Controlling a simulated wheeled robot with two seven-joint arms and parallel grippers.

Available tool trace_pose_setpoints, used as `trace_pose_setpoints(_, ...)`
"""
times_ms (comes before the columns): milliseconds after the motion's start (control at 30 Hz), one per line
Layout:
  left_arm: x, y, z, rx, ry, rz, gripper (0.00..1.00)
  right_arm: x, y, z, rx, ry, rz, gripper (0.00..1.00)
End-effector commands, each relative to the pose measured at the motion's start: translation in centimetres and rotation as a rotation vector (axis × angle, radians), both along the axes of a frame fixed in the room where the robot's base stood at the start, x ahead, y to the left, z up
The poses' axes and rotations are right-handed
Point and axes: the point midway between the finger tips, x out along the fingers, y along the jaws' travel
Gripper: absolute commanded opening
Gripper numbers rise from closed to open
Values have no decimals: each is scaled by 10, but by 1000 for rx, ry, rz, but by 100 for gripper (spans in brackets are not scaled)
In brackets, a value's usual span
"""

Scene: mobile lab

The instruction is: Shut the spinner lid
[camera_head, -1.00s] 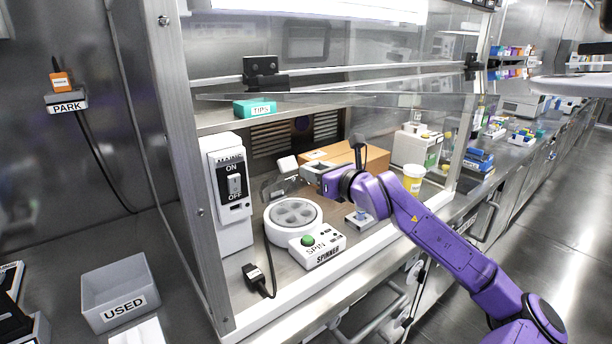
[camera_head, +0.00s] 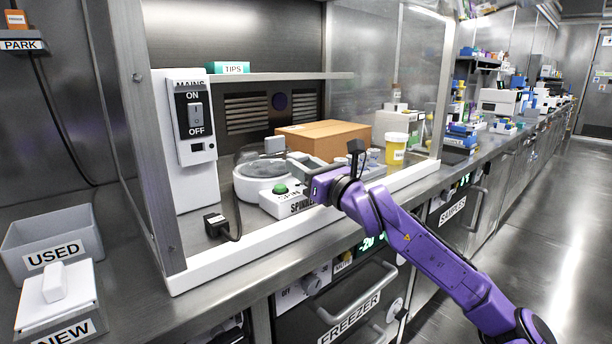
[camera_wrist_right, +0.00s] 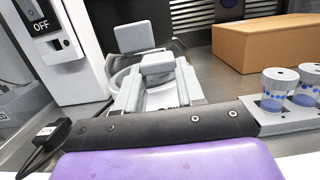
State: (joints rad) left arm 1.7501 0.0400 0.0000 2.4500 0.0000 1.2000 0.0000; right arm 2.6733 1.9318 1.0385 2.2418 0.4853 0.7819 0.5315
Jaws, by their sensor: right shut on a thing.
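The spinner (camera_head: 252,187) is a round white machine with a green button (camera_head: 280,188) on its label box. Its clear lid (camera_head: 247,155) shows over the back of the bowl, tilted; how far it is from the rim is hard to tell. My right gripper (camera_head: 296,160) reaches in from the right, above the button box. In the right wrist view the fingers (camera_wrist_right: 157,88) are shut on a pale grey tab of the lid (camera_wrist_right: 157,63); the grip is partly hidden. My left gripper is in neither view.
A white mains switch box (camera_head: 187,150) stands left of the spinner. A rack with capped tubes (camera_wrist_right: 285,115) is right of my gripper. A black plug (camera_head: 216,224) lies in front.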

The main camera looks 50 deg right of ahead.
Motion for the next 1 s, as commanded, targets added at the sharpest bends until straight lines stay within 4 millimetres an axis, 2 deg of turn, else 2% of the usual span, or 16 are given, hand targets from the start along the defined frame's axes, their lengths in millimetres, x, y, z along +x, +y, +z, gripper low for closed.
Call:
trace_pose_setpoints(33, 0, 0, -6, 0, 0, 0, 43, 3, -1, -13, 10, 22, -1, 0)
trace_pose_setpoints(533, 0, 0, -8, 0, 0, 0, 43, 1, -2, -15, 13, 29, -1, 0)
trace_pose_setpoints(567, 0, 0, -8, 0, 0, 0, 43, 1, -2, -15, 13, 29, -1, 47)
trace_pose_setpoints(600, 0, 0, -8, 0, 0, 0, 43, 1, -2, -15, 13, 29, -1, 60)
trace_pose_setpoints(633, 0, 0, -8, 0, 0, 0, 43, 1, -2, -15, 13, 28, -3, 64)
trace_pose_setpoints(1000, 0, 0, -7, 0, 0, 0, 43, -1, -6, -11, 10, 19, -11, 64)
